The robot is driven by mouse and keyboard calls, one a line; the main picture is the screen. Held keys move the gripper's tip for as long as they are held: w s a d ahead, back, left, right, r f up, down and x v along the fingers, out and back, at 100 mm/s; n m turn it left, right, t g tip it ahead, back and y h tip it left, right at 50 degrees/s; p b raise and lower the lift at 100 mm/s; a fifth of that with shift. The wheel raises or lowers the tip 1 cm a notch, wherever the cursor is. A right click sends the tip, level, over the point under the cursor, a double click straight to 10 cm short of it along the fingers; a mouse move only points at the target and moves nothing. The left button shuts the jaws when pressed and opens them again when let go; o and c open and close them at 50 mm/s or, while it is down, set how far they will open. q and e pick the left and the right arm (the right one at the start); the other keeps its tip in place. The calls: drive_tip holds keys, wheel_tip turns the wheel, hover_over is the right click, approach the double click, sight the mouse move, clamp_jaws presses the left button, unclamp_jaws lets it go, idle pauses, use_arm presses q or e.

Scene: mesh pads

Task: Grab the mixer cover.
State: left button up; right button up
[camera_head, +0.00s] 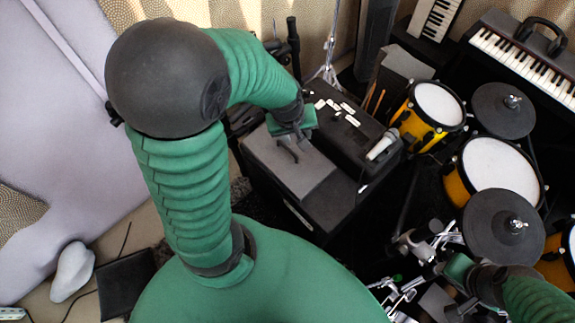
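A grey, flat-topped piece that looks like the mixer cover (312,176) lies on a black box at the centre, with a small raised grip on top. Beside it on the right is a black unit with white labels (372,130), probably the mixer. My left gripper (291,143) points down at the raised grip, very close to it or touching it. Its fingers are small and dark, so I cannot tell whether they are closed on it. My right gripper (437,262) is at the lower right among metal stands, its fingers hard to make out.
A yellow drum kit with a white drum head (500,168) and dark cymbals (503,227) fills the right. A keyboard (525,55) stands at the back right. A black box (126,284) sits at the lower left.

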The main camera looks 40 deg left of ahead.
use_arm(q)
drive_tip(key=a+f+n+b, duration=0.5)
drive_tip(key=a+f, duration=0.1)
drive_tip(key=f, duration=0.2)
drive_tip(key=n+b, duration=0.2)
drive_tip(key=b, duration=0.5)
hover_over(287, 148)
drive_tip(key=s, duration=0.2)
drive_tip(key=shift+y, duration=0.4)
drive_tip(key=f, duration=1.2)
drive_tip(key=shift+w+d+f, duration=0.1)
drive_tip(key=shift+d+f, duration=0.3)
drive_tip(key=b+x, duration=0.3)
drive_tip(key=x, duration=0.1)
drive_tip(key=shift+d+f, duration=0.15)
drive_tip(key=shift+w+f, duration=0.1)
drive_tip(key=shift+w, duration=0.05)
drive_tip(key=shift+a, duration=0.25)
drive_tip(key=shift+c, duration=0.3)
drive_tip(key=shift+d, duration=0.15)
clamp_jaws()
use_arm(e)
drive_tip(key=s+x, duration=0.2)
drive_tip(key=x, duration=0.7)
drive_tip(key=s+f+x, duration=0.1)
drive_tip(key=s+x, duration=0.1)
drive_tip(key=x, duration=0.6)
drive_tip(key=shift+d+f, duration=0.15)
drive_tip(key=shift+f, duration=0.15)
